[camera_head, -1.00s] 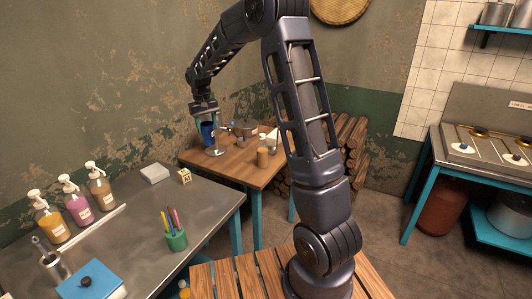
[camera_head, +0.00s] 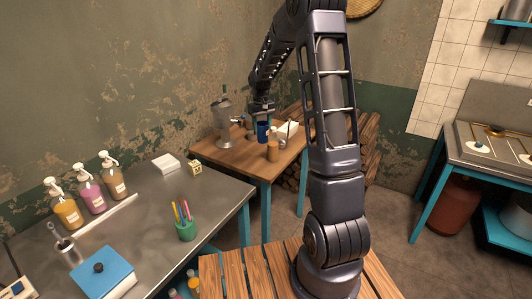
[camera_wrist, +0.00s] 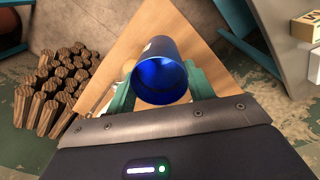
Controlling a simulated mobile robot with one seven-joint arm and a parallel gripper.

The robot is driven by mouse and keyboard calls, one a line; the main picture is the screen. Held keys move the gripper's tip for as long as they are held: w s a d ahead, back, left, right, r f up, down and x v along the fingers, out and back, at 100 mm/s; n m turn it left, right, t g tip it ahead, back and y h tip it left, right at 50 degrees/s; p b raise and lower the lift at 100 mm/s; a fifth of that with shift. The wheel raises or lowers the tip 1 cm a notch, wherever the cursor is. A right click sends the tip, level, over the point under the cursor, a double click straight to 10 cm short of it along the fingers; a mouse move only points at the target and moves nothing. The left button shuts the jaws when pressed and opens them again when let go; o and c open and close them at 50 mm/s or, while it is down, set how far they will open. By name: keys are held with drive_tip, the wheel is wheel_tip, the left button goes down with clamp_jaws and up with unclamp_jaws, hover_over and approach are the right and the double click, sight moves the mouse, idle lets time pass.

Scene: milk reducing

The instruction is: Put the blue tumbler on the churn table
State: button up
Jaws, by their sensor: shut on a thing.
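The blue tumbler (camera_head: 263,131) is in my gripper (camera_head: 263,122), over the wooden table with teal legs, which I take as the churn table (camera_head: 243,160). In the wrist view, the tumbler (camera_wrist: 160,68) sits between the two teal fingers of my gripper (camera_wrist: 162,88), with its open mouth towards the camera. My gripper is shut on it. In the head view the tumbler looks upright. Whether its base touches the tabletop cannot be told. The tabletop directly under it is hidden in the wrist view.
A metal churn-like machine (camera_head: 223,122) stands at the table's left. Stacked logs (camera_head: 362,140) lie beyond. The table's front left is clear.

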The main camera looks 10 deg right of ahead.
wheel_tip(320, 180, down, 16)
drive_tip(key=shift+r, duration=0.1)
idle(0.5)
drive_tip(key=o, duration=1)
